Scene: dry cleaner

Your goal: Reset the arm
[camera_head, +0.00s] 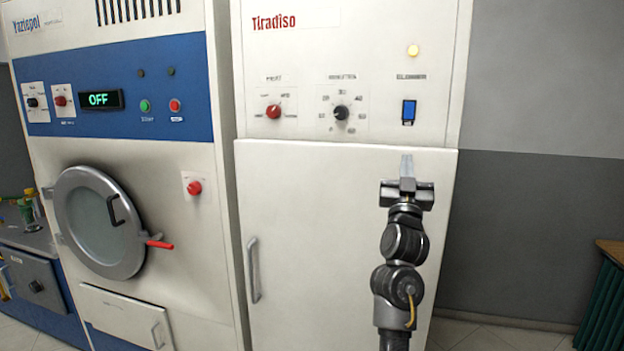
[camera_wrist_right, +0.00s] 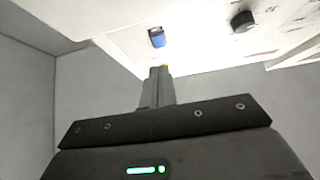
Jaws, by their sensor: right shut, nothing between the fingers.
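My right gripper (camera_head: 406,166) is raised in front of the upper right part of the white Tiradiso cabinet (camera_head: 330,215), below its control panel. Its fingers are shut together with nothing between them and point up. In the right wrist view the shut fingers (camera_wrist_right: 157,88) show at the middle, with the blue switch (camera_wrist_right: 157,37) just beyond their tips and apart from them. The same blue switch (camera_head: 409,112) sits above the gripper in the head view. My left gripper is not in view.
At left stands a Yaziepol machine with a round door (camera_head: 100,222) and a display (camera_head: 99,99) reading OFF. A green item (camera_head: 606,300) stands at far right; the grey wall beside the cabinet is clear.

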